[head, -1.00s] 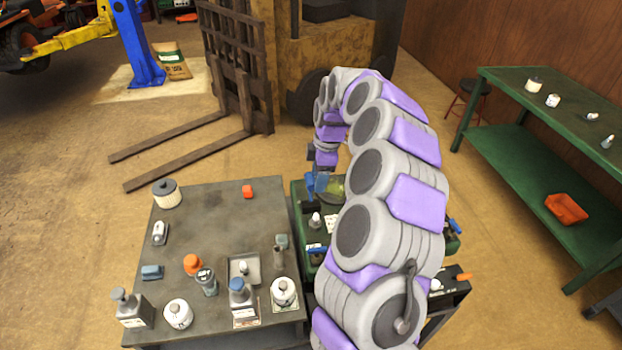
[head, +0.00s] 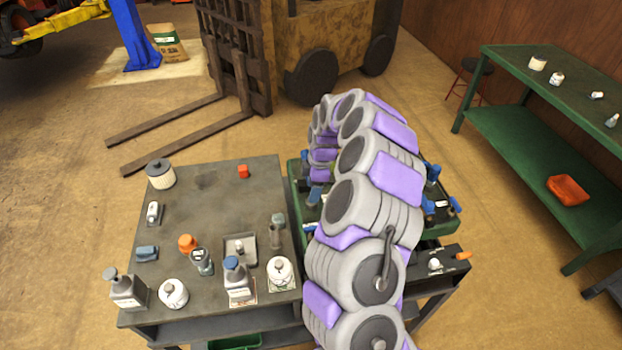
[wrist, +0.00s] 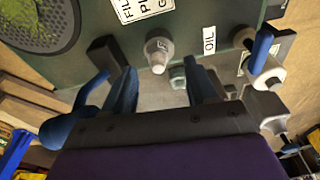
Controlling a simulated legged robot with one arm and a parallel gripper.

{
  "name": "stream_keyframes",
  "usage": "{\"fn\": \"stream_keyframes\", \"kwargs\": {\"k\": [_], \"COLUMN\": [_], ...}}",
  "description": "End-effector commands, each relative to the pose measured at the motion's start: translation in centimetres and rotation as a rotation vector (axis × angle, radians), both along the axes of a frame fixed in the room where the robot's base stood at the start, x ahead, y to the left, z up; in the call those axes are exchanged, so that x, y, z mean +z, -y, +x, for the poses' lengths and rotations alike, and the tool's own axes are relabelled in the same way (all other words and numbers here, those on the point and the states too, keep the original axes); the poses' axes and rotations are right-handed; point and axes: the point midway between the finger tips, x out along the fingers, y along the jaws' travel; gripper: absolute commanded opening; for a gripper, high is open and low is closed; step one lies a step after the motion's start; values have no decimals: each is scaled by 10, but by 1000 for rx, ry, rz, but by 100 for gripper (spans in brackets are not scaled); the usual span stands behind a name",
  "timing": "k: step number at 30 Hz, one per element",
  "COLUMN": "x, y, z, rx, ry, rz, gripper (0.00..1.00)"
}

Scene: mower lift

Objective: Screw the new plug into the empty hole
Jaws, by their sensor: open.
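In the wrist view, my gripper (wrist: 165,78) is open, with its two blue fingers apart. Just beyond the fingertips, a grey-white, plug-like piece (wrist: 158,57) stands on the green surface (wrist: 110,65), lying between the fingers in the picture. I cannot tell whether it is the new plug or whether it sits in a hole. A smaller grey-green fitting (wrist: 178,78) shows between the fingers. A "FILL PL..." label (wrist: 140,8) and an "OIL" label (wrist: 209,40) are close by. In the head view, my arm reaches down to the green unit (head: 295,180) and largely hides it. The empty hole is not identifiable.
A blue-handled clamp (wrist: 262,50) with a white end stands right of the fingers; another blue part (wrist: 65,125) is at left. A grey table (head: 215,195) with several bottles and jars adjoins the green unit. A green workbench (head: 510,140) stands at right.

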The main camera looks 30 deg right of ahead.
Motion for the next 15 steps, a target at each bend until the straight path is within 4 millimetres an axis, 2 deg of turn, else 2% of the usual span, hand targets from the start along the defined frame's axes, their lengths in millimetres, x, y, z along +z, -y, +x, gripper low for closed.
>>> {"fn": "stream_keyframes", "kwargs": {"k": [1, 6, 15], "x": [-9, -22, -26], "y": [-1, -9, -14], "z": [0, 2, 3], "rx": [0, 0, 0], "ry": [-3, 3, 3], "rz": [1, -6, -12], "gripper": [57, 57, 57]}}
